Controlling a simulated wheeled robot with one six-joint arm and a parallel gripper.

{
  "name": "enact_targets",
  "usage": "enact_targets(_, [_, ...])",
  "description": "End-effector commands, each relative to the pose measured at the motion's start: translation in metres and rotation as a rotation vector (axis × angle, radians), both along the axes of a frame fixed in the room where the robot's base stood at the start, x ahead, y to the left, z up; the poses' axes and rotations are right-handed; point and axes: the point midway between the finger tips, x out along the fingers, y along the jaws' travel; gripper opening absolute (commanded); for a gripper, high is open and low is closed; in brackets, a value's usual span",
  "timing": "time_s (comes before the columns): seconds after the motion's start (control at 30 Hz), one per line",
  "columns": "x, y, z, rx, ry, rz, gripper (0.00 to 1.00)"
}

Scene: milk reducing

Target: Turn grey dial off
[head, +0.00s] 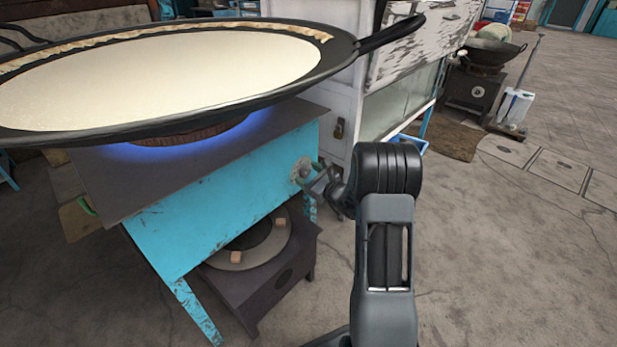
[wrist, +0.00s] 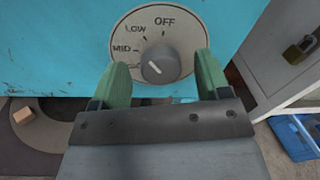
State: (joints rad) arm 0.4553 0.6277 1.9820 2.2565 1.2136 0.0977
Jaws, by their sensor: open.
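The grey dial (wrist: 161,64) is a round knob on a pale plate (wrist: 178,29) marked OFF, LOW and MID, with a lower label partly hidden by a finger. Its white mark sits on the knob's left side, toward that lower label and away from OFF. My gripper (wrist: 163,76) is open, with one green finger to each side of the knob and visible gaps between. In the head view, my gripper (head: 322,180) reaches the stove's front near the dial plate (head: 300,170); the knob is mostly hidden there.
The blue stove (head: 225,190) carries a wide black pan (head: 335,62) of white milk (head: 170,75) over a blue flame (head: 190,143). A low dark burner stand (head: 265,285) sits beneath. A white cabinet (head: 335,110) stands right of the stove. Floor at the right is open.

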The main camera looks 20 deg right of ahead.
Motion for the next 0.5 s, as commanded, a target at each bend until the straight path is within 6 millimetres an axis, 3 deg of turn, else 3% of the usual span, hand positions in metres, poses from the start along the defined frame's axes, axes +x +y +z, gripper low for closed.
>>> enact_targets(0.37, [0.0035,0.0010,0.0002,0.000,0.000,-0.001,0.70])
enact_targets(0.5, [0.0034,0.0010,0.0002,0.000,0.000,-0.001,0.57])
